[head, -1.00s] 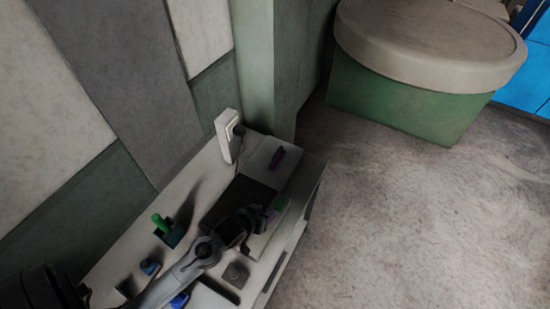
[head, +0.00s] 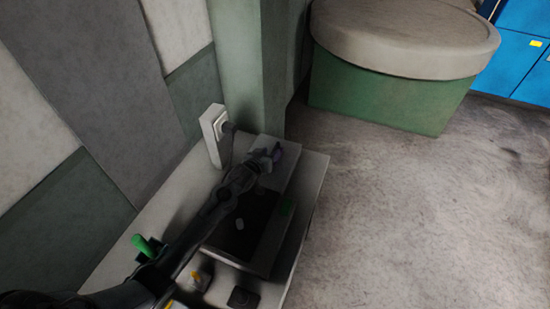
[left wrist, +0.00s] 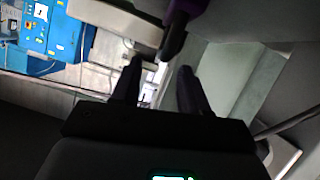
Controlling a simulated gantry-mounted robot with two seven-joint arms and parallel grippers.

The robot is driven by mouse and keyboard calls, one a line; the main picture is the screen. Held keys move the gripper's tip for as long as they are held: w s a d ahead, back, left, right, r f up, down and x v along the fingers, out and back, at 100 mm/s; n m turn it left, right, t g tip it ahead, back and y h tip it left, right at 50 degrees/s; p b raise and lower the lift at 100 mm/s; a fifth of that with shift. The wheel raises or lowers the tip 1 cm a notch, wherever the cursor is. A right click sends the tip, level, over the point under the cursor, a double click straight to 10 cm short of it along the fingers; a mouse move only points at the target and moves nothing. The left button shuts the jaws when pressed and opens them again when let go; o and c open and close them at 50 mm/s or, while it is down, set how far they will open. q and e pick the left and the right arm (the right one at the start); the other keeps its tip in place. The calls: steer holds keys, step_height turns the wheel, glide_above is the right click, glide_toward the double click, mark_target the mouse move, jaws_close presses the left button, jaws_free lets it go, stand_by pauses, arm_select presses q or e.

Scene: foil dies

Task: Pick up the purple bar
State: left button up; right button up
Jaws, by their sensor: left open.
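The purple bar (head: 279,153) lies on the far end of the light worktop unit in the head view, partly hidden by my left gripper. In the left wrist view the purple bar (left wrist: 188,7) shows at the top edge, with a dark end pointing down toward the fingers. My left gripper (head: 268,157) is right beside the bar in the head view. In the left wrist view my left gripper (left wrist: 161,70) has its two fingers apart, with the bar beyond the tips. I cannot tell whether they touch it. My right gripper is not in view.
A white socket box (head: 213,135) stands by the wall close to my gripper. A green upright piece (head: 143,244) is at the near left. Open floor lies right.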

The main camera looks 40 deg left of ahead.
mark_target(275, 148)
arm_select(q)
steer(key=shift+b+x, duration=0.3)
steer(key=shift+x, duration=2.8)
steer(key=shift+s+a+f, duration=0.1)
steer(key=shift+a+f, duration=0.05)
jaws_close()
